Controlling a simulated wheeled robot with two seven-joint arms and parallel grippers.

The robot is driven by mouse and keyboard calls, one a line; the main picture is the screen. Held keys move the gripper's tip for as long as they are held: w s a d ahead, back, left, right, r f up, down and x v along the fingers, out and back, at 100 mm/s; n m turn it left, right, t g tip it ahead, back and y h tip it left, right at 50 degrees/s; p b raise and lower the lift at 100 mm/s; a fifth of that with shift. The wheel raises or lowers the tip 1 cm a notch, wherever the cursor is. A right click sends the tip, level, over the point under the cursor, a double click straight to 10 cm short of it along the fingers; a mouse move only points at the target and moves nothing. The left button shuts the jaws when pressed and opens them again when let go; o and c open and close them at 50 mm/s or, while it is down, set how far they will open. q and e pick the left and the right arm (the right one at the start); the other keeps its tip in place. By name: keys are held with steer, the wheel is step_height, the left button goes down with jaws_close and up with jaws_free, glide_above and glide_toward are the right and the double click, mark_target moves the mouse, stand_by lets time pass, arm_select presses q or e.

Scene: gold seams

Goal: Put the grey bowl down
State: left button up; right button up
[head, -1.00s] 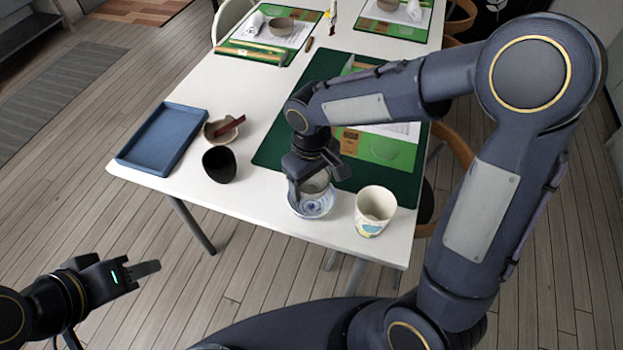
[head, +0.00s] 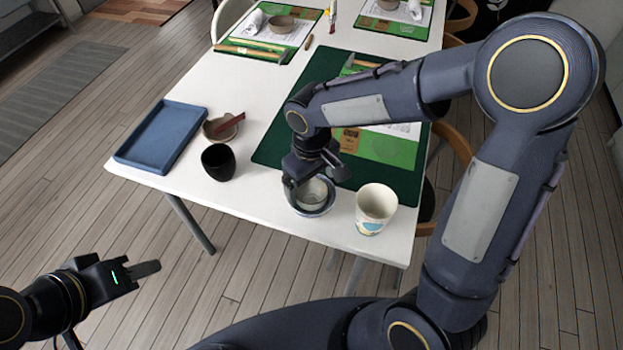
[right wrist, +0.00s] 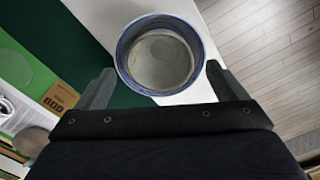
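The grey bowl (head: 312,192) sits inside a blue-rimmed bowl (head: 316,213) near the front edge of the white table. In the right wrist view, the grey bowl (right wrist: 160,60) shows as a round grey inside, ringed by the blue-rimmed bowl (right wrist: 123,50). My right gripper (head: 314,179) is directly over the two bowls. Its fingers (right wrist: 159,72) are spread on either side of the bowls, with small gaps showing. How deep the grey bowl rests is partly hidden. My left gripper (head: 146,271) is away from the table at the lower left; its finger gap cannot be made out.
A cream cup (head: 375,208) stands just right of the bowls. A green mat (head: 282,140) lies behind. Clear table lies between black cup and bowls.

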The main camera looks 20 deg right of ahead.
steer(key=shift+r, duration=0.25)
step_height(320, 180, up, 13)
steer(key=p, duration=0.2)
steer(key=s+d+f+m+t+y, duration=0.1)
steer(key=s+d+m+t+y, duration=0.2)
steer(key=s, duration=1.3)
steer(key=d+m+t, duration=0.2)
steer(key=d+m, duration=0.2)
steer(key=d, duration=0.2)
steer(key=shift+f+t+y, duration=0.15)
steer(key=shift+t+y, duration=0.15)
steer(key=shift+y, duration=0.1)
steer(key=shift+s+d, duration=0.1)
step_height(320, 180, up, 2)
steer(key=shift+r+p, duration=0.1)
steer(key=shift+p, duration=1.1)
